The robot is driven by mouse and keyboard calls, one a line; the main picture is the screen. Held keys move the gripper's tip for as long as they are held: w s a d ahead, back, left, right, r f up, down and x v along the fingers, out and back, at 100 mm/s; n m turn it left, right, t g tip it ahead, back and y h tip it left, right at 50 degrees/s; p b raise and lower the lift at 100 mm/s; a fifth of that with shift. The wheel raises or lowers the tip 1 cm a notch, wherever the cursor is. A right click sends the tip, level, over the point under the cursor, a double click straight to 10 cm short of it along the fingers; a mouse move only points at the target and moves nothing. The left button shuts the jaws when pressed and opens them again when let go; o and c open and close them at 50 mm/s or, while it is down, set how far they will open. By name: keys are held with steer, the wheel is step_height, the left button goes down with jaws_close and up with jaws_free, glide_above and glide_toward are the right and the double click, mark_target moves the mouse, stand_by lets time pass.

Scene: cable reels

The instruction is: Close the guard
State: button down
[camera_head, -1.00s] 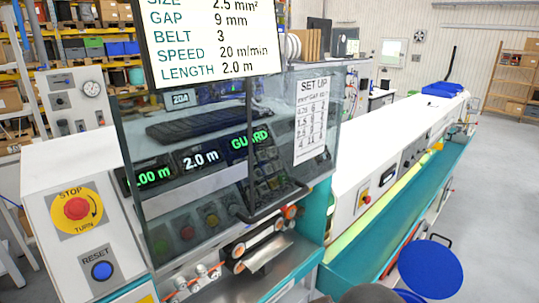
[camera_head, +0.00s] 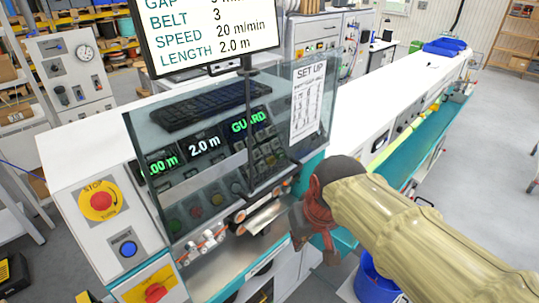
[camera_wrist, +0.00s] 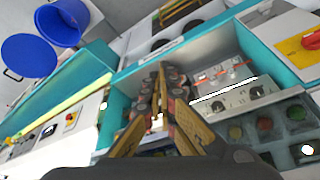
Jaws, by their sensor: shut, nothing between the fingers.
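The guard (camera_head: 225,125) is a clear panel with a dark frame at the front of the machine, in the head view. It stands in front of the keyboard and displays and carries the SET UP sheet (camera_head: 308,95). Its dark handle bar (camera_head: 262,190) runs along the lower edge, above the rollers (camera_head: 257,213), which show uncovered below it. My gripper (camera_head: 302,238) is just right of the rollers, lower than the handle and apart from it, partly hidden by my wrist. In the wrist view my gripper (camera_wrist: 160,72) is shut and empty, pointing at the machine's open bay.
A green GUARD display (camera_head: 248,121) is lit behind the panel. The red stop button (camera_head: 101,201) and blue reset button (camera_head: 128,249) are at the left. A blue bin (camera_head: 375,285) stands below my arm. The long white-and-teal trough (camera_head: 400,105) extends back right.

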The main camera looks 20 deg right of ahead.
steer(key=n+y+p, duration=0.1)
steer(key=n+p, duration=0.1)
steer(key=p, duration=0.6)
glide_toward(270, 187)
steer(key=s+d+r, duration=0.2)
steer(key=s+r, duration=0.2)
steer(key=w+a+r+n, duration=0.1)
steer(key=w+r+n, duration=0.2)
steer(key=w+n, duration=0.1)
steer(key=shift+y, duration=0.4)
steer(key=x, duration=0.4)
steer(key=p+x, duration=0.1)
steer(key=x, duration=0.4)
steer(key=s+x, duration=0.1)
steer(key=x, duration=0.3)
steer(key=shift+w+f+p, duration=0.1)
steer(key=shift+f+p, duration=0.25)
step_height(270, 187, down, 38)
steer(key=b, duration=2.9)
